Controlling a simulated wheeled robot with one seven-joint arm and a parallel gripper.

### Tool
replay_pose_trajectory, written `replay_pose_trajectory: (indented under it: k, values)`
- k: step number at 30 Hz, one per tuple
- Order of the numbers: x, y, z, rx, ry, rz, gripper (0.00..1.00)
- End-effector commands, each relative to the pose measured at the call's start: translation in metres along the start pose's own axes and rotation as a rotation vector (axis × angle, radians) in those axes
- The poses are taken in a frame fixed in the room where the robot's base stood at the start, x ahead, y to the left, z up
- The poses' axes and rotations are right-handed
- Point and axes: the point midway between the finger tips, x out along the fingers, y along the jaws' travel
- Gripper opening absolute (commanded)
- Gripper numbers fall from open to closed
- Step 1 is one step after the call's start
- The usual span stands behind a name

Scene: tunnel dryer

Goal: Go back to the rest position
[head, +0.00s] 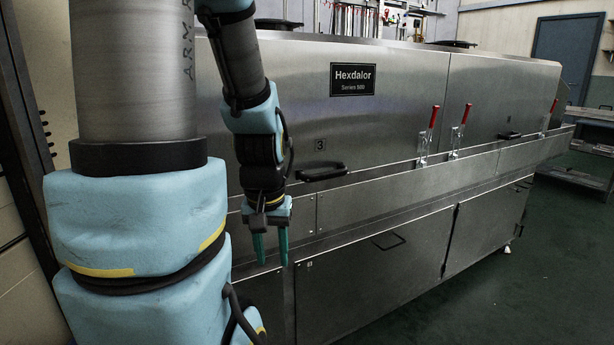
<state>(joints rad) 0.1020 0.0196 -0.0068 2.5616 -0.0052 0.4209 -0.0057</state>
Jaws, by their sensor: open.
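My gripper (270,248) hangs in front of the tunnel dryer (400,110), pointing down. Its two green fingers are apart, with nothing seen between them. It is left of and below the black handle (322,173) on the panel marked 3, apart from that handle in the picture. My arm's large blue-padded links fill the left side and hide the dryer's left end.
Red-handled clamps (425,140) stand along the dryer's front ledge. Lower doors (375,270) are closed. A metal table (590,150) stands at the far right, near a blue door (568,55). The green floor (530,290) at lower right is clear.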

Motion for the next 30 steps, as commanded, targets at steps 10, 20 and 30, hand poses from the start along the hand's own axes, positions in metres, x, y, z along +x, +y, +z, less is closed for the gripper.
replay_pose_trajectory:
  k: [10,20,30]
  values:
    - [-0.116,0.001,-0.017,0.001,0.000,0.000,0.42]
    - [-0.178,0.001,-0.025,0.001,-0.001,0.000,0.42]
    - [-0.182,0.001,-0.026,0.001,-0.001,0.000,0.42]
